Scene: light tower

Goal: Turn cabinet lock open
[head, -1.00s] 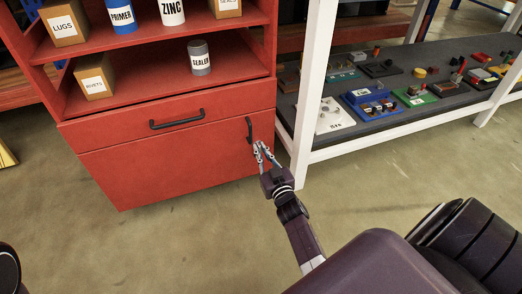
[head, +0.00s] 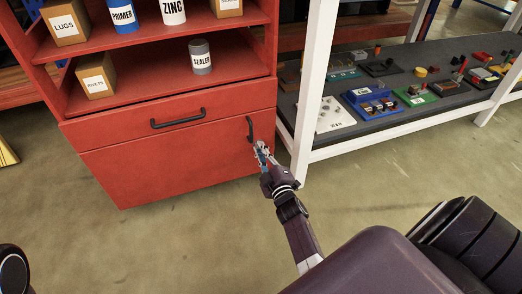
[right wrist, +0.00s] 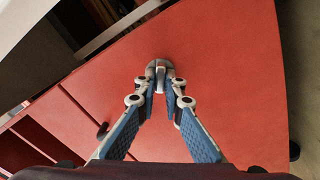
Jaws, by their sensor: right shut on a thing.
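The red cabinet (head: 170,165) stands at left centre in the head view, with its lower front shut. My right gripper (head: 259,149) is at the cabinet's right front side, just below the black vertical handle (head: 250,129). In the right wrist view its two blue-padded fingers converge and their tips (right wrist: 159,80) are shut on a small grey lock knob (right wrist: 158,66) on the red front. The knob is partly covered by the fingertips. In the head view I cannot make the knob out behind the gripper. My left gripper is not in view.
A black drawer handle (head: 178,119) is on the cabinet's upper front. Open shelves above hold labelled cans and boxes, including a sealer can (head: 201,58). A white-framed bench (head: 380,138) with several small boards stands close at right. The floor in front is clear.

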